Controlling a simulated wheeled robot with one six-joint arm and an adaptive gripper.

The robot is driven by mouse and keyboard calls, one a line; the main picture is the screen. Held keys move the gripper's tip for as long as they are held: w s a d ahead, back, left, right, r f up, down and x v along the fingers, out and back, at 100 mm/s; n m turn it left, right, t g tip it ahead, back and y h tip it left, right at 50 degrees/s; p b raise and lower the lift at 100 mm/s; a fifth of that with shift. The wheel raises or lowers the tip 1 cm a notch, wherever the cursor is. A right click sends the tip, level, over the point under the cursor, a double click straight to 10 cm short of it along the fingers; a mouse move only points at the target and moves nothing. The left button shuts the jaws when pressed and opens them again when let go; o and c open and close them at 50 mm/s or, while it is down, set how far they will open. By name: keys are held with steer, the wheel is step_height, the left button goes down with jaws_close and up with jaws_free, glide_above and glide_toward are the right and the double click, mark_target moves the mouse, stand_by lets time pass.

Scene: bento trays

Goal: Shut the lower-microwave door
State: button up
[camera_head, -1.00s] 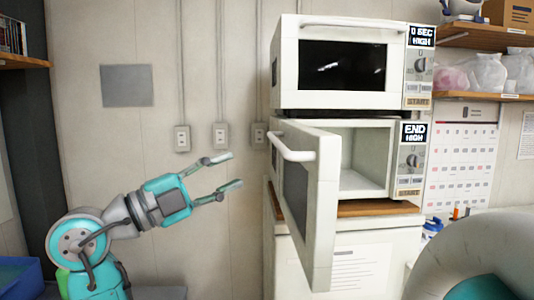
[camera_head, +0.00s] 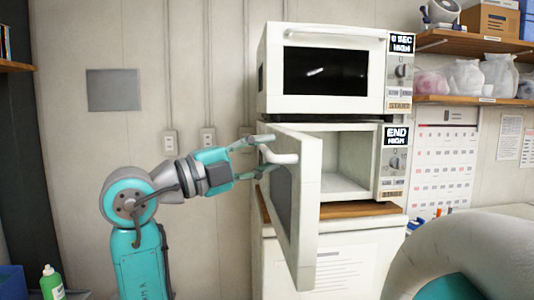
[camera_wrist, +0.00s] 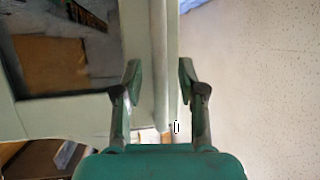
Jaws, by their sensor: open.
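The lower microwave (camera_head: 391,163) is white, with its door (camera_head: 307,216) swung open toward me on the left side. Its display reads END HIGH, and the part of its cavity that shows looks empty. The door's white handle (camera_head: 279,156) is near the top of the door. My gripper (camera_head: 262,155) is at the handle, with its fingers open. In the wrist view the white handle bar (camera_wrist: 160,70) runs between the two spread fingertips (camera_wrist: 160,75). I cannot tell whether either finger touches it.
The upper microwave (camera_head: 399,70) is shut and sits directly above. Both stand on a white cabinet with a wooden top (camera_head: 360,209). Shelves with bags (camera_head: 466,77) are at the right. A green bottle (camera_head: 52,283) is at the lower left.

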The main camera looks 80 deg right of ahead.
steer(key=shift+s+d+r, duration=0.1)
steer(key=shift+s+d, duration=0.2)
steer(key=shift+s, duration=0.05)
jaws_close()
